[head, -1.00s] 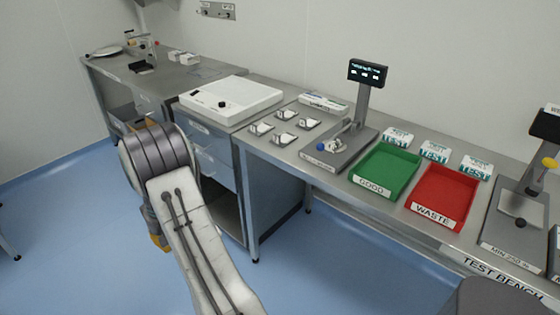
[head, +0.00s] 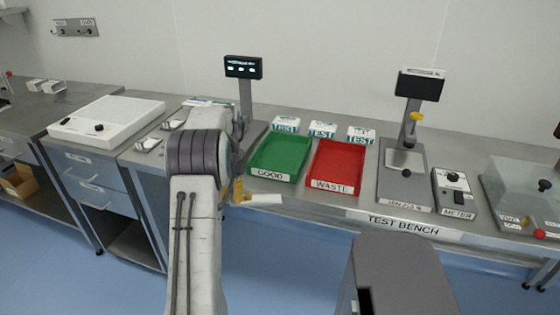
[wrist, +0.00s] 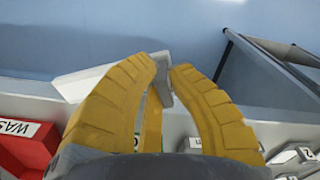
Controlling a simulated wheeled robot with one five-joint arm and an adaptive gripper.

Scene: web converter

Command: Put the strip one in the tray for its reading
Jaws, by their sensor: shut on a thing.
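My gripper (head: 240,193) is at the front edge of the test bench, left of and below the green tray. Its yellow fingers (wrist: 163,72) are shut on a pale strip (head: 264,199), which sticks out to the right in the head view and to the left in the wrist view (wrist: 88,82). No number is readable on the strip. The green tray (head: 262,172) is labelled GOOD and the red tray (head: 318,175) WASTE; both look empty. The tester's display (head: 243,67) is lit, but its reading is too small to make out.
Several TEST boxes (head: 322,130) stand behind the trays. Right of them are a gauge stand (head: 405,185), a meter (head: 454,192) and a clear-covered box (head: 525,190). A white flat device (head: 107,118) is on the left bench. Small holders (head: 149,144) sit beside my arm.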

